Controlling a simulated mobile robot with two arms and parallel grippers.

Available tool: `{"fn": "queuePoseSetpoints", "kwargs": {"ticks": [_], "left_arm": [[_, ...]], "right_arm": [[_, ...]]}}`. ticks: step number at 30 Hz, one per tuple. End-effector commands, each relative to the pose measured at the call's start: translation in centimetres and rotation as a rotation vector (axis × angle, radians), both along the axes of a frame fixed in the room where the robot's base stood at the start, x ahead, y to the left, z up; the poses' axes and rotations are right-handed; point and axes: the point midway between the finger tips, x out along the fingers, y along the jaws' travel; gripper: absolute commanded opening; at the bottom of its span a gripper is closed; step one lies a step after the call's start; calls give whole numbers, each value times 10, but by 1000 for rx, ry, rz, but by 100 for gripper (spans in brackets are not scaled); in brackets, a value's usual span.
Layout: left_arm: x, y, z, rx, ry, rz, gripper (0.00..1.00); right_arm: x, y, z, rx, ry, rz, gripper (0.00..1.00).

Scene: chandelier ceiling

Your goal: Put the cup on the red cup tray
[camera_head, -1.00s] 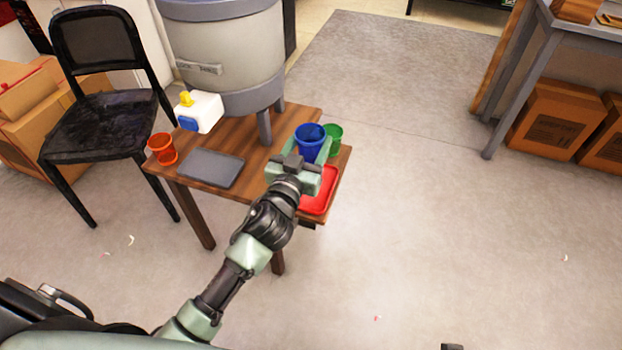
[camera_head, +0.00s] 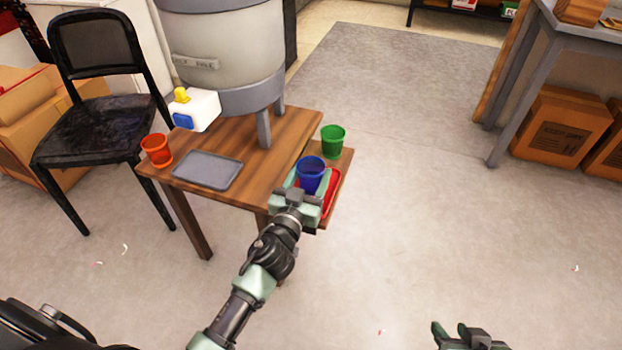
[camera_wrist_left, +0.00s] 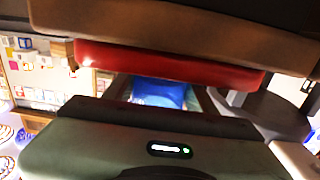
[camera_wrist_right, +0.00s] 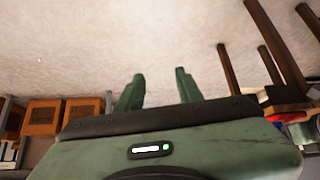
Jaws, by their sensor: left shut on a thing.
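My left gripper (camera_head: 303,190) is shut on the blue cup (camera_head: 312,170), which is upright between its fingers. In the head view the cup overlaps the red cup tray (camera_head: 333,192); I cannot tell whether it touches it. The left wrist view shows part of the blue cup (camera_wrist_left: 160,94) between the fingers, beside the red tray (camera_wrist_left: 165,62). My right gripper (camera_wrist_right: 158,85) is open and empty over the floor; it also shows at the bottom of the head view (camera_head: 455,328).
A green cup (camera_head: 333,141) stands just behind the blue cup. An orange cup (camera_head: 157,150), a grey tray (camera_head: 208,169) and a white dispenser with a yellow cap (camera_head: 195,110) are to the left on the wooden table (camera_head: 250,150). A large grey barrel (camera_head: 225,50) stands behind.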

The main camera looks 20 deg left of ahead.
Motion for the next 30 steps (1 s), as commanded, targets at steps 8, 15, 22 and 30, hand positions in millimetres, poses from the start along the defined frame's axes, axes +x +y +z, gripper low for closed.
{"fn": "queuePoseSetpoints", "kwargs": {"ticks": [8, 15, 22, 30], "left_arm": [[0, 0, -5, 0, 0, 0, 5], [0, 0, -5, 0, 0, 0, 5], [0, 0, -7, -1, 0, 0, 5], [0, 0, -8, -1, 1, 0, 73]], "right_arm": [[15, 5, 9, 17, -79, 6, 36], [16, 5, 9, 17, -83, 6, 36], [20, 7, 12, 24, -110, 8, 36], [25, 9, 17, 30, -141, 10, 36]]}}
